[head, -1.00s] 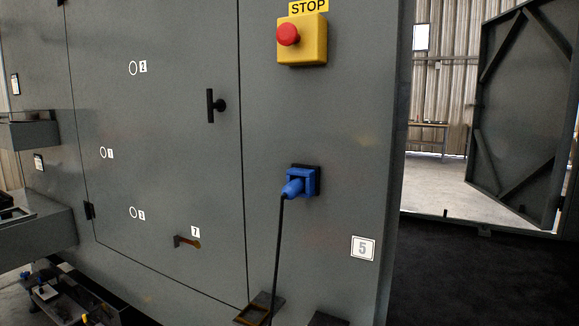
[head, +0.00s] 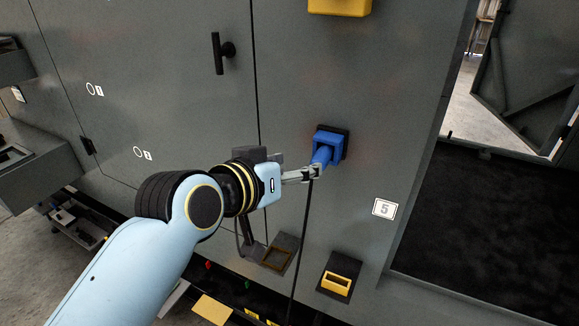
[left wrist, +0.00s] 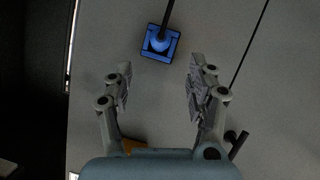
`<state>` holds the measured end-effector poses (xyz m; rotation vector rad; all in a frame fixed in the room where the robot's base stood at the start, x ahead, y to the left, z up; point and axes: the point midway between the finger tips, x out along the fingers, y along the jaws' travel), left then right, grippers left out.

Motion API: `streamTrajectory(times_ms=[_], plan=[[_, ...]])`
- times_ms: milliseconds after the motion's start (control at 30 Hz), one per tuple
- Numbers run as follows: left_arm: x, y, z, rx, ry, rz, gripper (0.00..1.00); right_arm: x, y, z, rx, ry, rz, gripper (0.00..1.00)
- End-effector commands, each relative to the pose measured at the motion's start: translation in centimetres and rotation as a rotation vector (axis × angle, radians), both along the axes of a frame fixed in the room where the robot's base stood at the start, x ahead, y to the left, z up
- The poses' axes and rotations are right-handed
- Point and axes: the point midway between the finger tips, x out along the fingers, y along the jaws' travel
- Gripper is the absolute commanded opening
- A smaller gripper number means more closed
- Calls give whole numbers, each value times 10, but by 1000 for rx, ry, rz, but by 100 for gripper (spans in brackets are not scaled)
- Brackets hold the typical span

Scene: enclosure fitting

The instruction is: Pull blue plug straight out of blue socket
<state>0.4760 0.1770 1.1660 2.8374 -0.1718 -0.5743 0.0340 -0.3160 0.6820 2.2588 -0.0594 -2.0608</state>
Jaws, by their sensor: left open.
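The blue plug (head: 322,157) sits in the blue socket (head: 341,143) on the grey cabinet panel, with a black cable (head: 301,222) hanging from it. My left gripper (head: 316,173) is at the plug's lower left in the head view. In the left wrist view my left gripper (left wrist: 160,72) is open with nothing between its fingers. The plug (left wrist: 158,42) and the square rim of the socket (left wrist: 175,46) show beyond the fingertips, roughly centred between them. Whether a finger touches the plug or cable I cannot tell. My right gripper is not in view.
A black door handle (head: 219,53) stands out on the panel at upper left. A yellow box (head: 340,5) is above the socket. A yellow-framed fitting (head: 340,283) and a brown-framed one (head: 277,259) are below. The panel right of the socket is mostly clear.

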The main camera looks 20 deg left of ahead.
Motion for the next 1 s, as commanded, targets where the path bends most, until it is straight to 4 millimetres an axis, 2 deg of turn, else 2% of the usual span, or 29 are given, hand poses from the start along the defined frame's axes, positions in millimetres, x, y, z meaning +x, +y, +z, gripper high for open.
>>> streamTrajectory(times_ms=[300,500,700,967,1000], plan=[[54,-9,-30,0,-2,-1,57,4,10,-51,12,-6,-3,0],[80,-14,-38,0,0,0,57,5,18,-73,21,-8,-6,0],[91,-16,-40,1,1,0,57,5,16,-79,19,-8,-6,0],[91,-16,-39,0,1,1,57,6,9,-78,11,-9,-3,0],[91,-16,-39,0,1,1,53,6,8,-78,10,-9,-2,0]])
